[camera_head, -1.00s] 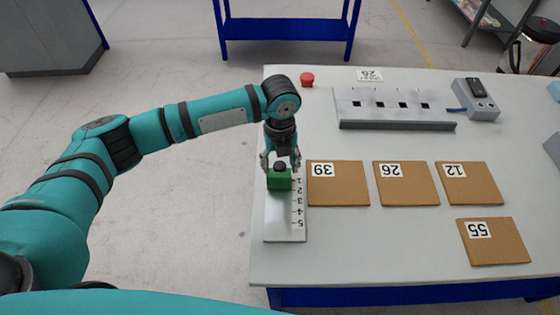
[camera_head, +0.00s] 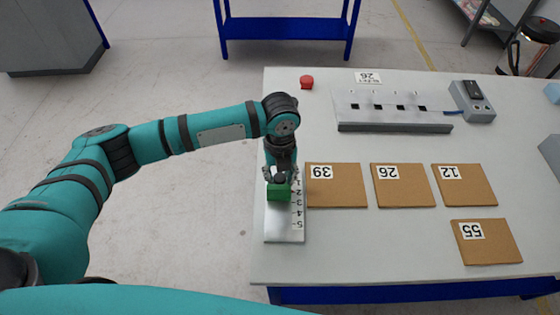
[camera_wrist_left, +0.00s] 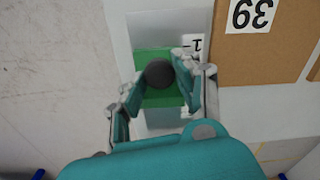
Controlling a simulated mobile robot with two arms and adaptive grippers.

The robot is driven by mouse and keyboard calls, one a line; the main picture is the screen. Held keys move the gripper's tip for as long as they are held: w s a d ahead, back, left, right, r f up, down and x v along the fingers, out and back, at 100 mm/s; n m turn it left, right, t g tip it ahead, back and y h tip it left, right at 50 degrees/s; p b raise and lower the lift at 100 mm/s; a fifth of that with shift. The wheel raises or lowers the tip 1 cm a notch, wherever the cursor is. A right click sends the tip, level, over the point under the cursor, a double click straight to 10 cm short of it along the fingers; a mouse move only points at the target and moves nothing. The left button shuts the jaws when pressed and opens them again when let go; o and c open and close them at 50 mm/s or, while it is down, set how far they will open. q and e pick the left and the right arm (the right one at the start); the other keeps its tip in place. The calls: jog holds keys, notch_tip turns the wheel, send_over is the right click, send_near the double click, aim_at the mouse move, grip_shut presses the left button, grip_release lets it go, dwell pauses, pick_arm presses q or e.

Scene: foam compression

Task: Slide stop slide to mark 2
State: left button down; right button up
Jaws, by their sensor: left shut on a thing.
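A green slide stop (camera_head: 279,193) with a dark round knob (camera_wrist_left: 160,74) sits on a pale scale plate (camera_head: 284,234) at the table's left edge. The plate carries numbers 1 to 5 along its right side. In the head view the green block is beside marks 1 and 2, its middle about level with mark 2 (camera_head: 298,191). My left gripper (camera_head: 280,178) is shut on the knob from above, with a finger on each side in the wrist view. The fingers partly hide the block's far edge. My right gripper is not in view.
Brown foam boards labelled 39 (camera_head: 336,190), 26 (camera_head: 402,190), 12 (camera_head: 464,190) and 55 (camera_head: 487,245) lie right of the plate. A red button (camera_head: 306,82), a grey slotted fixture (camera_head: 394,112) and a switch box (camera_head: 472,103) stand farther back. The table front is clear.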

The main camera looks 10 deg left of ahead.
aim_at(280, 179)
pick_arm(q)
jog(key=shift+s, duration=0.1)
jog(key=c, duration=0.9)
grip_release()
jog(key=shift+c, duration=0.2)
jog(key=shift+r, duration=0.15)
notch_tip(280, 179, up, 12)
jog(key=shift+f, duration=0.2)
